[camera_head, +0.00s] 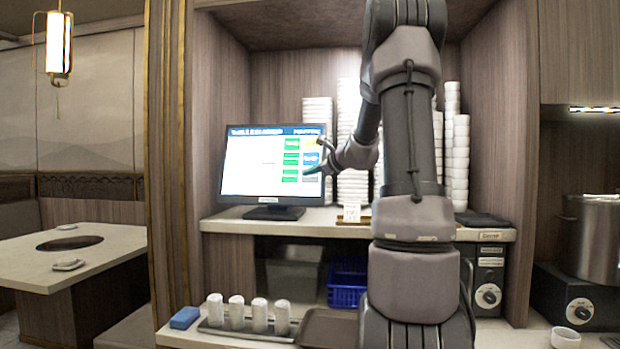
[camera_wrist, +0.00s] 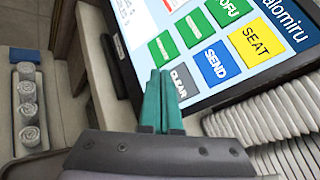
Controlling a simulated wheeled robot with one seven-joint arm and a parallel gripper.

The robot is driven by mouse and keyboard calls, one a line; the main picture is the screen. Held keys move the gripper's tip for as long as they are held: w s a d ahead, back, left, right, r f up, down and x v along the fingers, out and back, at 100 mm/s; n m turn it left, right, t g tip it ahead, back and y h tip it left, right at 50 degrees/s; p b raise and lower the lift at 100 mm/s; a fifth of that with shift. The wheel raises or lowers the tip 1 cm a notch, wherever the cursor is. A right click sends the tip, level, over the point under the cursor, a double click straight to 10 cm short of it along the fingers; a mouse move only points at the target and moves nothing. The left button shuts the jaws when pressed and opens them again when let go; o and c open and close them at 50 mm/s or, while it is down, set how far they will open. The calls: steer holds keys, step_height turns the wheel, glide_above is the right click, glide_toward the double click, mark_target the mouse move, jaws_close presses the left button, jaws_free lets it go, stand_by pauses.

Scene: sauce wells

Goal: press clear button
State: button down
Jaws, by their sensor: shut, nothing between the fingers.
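The monitor (camera_head: 252,165) stands on the shelf, its lit screen showing a column of green buttons and a blue, a yellow and a grey one. In the wrist view the grey CLEAR button (camera_wrist: 184,80) is at the screen's lower corner, just right of my fingertips and partly covered by them. My gripper (camera_wrist: 160,73) has slim teal fingers lying side by side, shut and empty. In the head view my gripper (camera_head: 308,171) is in front of the screen's lower right part. I cannot tell whether the tips touch the screen.
White stacked dishes (camera_head: 317,120) stand behind and right of the monitor. Rolled towels (camera_head: 260,315) sit on a tray below, beside a blue block (camera_head: 185,317). A blue basket (camera_head: 347,283) is underneath.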

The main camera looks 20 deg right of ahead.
steer(key=shift+s+a+r, duration=0.3)
steer(key=shift+s+a, duration=0.2)
steer(key=shift+s, duration=0.3)
steer(key=s+a+n+g+y, duration=0.2)
steer(key=s+a+n+g, duration=0.3)
steer(key=s+a+n, duration=0.95)
steer(key=s+a+f+n+g+h, duration=0.1)
steer(key=s+a+f+n, duration=0.1)
steer(key=s, duration=0.8)
steer(key=s+a+f+n+g+h, duration=0.1)
steer(key=s+f+n, duration=0.3)
steer(key=s, duration=0.6)
steer(key=shift+a+n+h, duration=0.35)
steer(key=shift+n+h, duration=0.4)
steer(key=shift+h, duration=0.05)
steer(key=shift+d+f, duration=0.1)
